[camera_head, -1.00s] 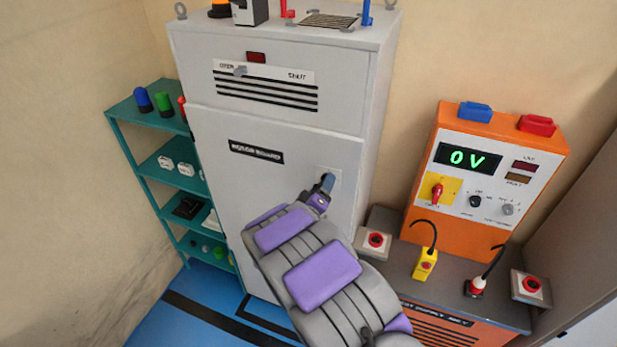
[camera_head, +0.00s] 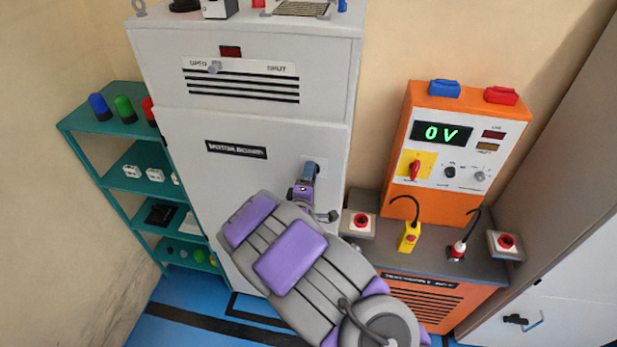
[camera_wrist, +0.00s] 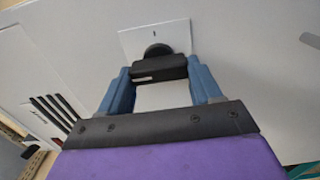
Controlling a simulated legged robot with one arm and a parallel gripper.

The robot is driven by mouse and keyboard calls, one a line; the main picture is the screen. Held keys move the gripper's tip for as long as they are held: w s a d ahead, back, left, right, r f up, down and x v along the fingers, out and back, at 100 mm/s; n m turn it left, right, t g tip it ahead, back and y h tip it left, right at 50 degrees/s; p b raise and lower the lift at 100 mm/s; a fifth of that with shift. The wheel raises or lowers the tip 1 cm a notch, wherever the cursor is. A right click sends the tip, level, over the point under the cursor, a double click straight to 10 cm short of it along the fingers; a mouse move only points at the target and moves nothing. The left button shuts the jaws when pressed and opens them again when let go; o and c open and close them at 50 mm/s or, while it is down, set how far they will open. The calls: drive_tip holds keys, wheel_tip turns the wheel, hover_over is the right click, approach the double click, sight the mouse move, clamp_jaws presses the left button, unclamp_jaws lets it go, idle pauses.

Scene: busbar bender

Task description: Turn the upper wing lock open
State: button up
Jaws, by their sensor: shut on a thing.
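The wing lock is a black bar (camera_wrist: 160,68) on a round black hub (camera_wrist: 157,50), in front of a pale square plate (camera_wrist: 130,42) on the grey cabinet door. In the wrist view the bar lies crosswise between the two blue fingers of my gripper (camera_wrist: 160,88), which is shut on it. In the head view my gripper (camera_head: 309,172) is at the plate on the right side of the door and hides the lock. The plate's upper edge (camera_head: 318,162) shows beside it. The lock's exact angle against the plate cannot be told.
Above the door, a panel marked OPEN and SHUT has a small grey knob (camera_head: 214,67) near OPEN. An orange power unit (camera_head: 400,205) reading 0 V stands right, with red-button boxes (camera_head: 359,222) close to my arm. A teal shelf (camera_head: 125,175) stands left.

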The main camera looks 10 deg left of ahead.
idle(0.4)
drive_tip(key=o, duration=1.2)
drive_tip(key=shift+c, duration=0.2)
drive_tip(key=o, duration=0.4)
drive_tip(key=shift+w+a+f, duration=0.15)
drive_tip(key=shift+w+a, duration=0.05)
drive_tip(key=shift+c, duration=0.2)
drive_tip(key=shift+s+d, duration=0.1)
drive_tip(key=shift+s, duration=0.1)
drive_tip(key=s+a+p, duration=0.1)
drive_tip(key=s, duration=1.6)
drive_tip(key=shift+a+p, duration=0.3)
drive_tip(key=shift+a, duration=0.1)
